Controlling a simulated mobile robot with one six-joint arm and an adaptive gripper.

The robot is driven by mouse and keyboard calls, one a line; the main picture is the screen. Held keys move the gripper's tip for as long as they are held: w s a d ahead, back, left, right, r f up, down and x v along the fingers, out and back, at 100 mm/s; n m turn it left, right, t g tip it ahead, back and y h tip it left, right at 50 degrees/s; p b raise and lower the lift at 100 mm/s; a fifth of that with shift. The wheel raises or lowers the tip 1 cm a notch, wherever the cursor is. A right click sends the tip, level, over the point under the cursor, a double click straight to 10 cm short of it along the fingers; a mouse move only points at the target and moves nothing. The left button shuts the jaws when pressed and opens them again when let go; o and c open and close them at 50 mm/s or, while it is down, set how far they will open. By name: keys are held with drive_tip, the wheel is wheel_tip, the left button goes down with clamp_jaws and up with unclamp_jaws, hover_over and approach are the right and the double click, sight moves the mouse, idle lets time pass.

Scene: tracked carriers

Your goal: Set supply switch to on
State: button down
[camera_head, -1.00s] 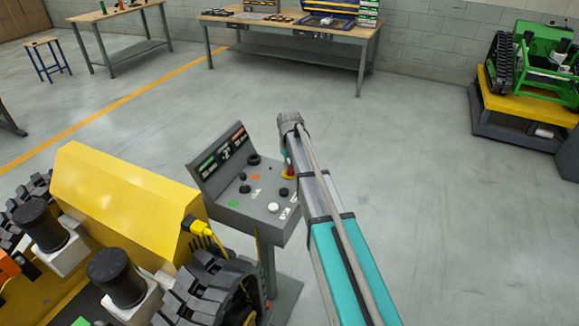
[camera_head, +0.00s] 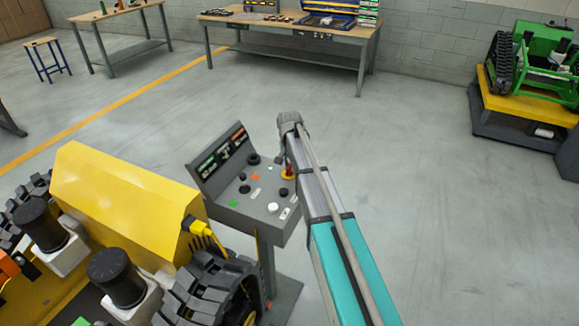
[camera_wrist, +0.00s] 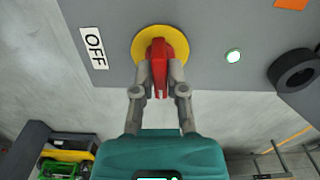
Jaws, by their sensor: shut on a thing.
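The supply switch (camera_wrist: 158,60) is a red handle on a round yellow plate (camera_wrist: 142,42), seen close in the wrist view. An OFF label (camera_wrist: 94,48) is to its left, and a lit white-green lamp (camera_wrist: 233,56) is to its right. My gripper (camera_wrist: 160,78) is shut on the red handle, one finger on each side. The handle looks close to upright in the wrist view. In the head view the yellow plate of the switch (camera_head: 287,177) shows at the right edge of the grey control console (camera_head: 240,207), partly behind my arm.
A yellow tracked carrier (camera_head: 130,200) stands close to the console's left. The console carries several black knobs and a white button (camera_head: 272,207). A workbench (camera_head: 290,30) is at the back and a green tracked carrier (camera_head: 540,65) at the right. The floor right of my arm is clear.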

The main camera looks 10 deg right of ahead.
drive_tip(key=shift+m, duration=0.5)
drive_tip(key=c, duration=0.7)
unclamp_jaws()
drive_tip(key=shift+n, duration=0.4)
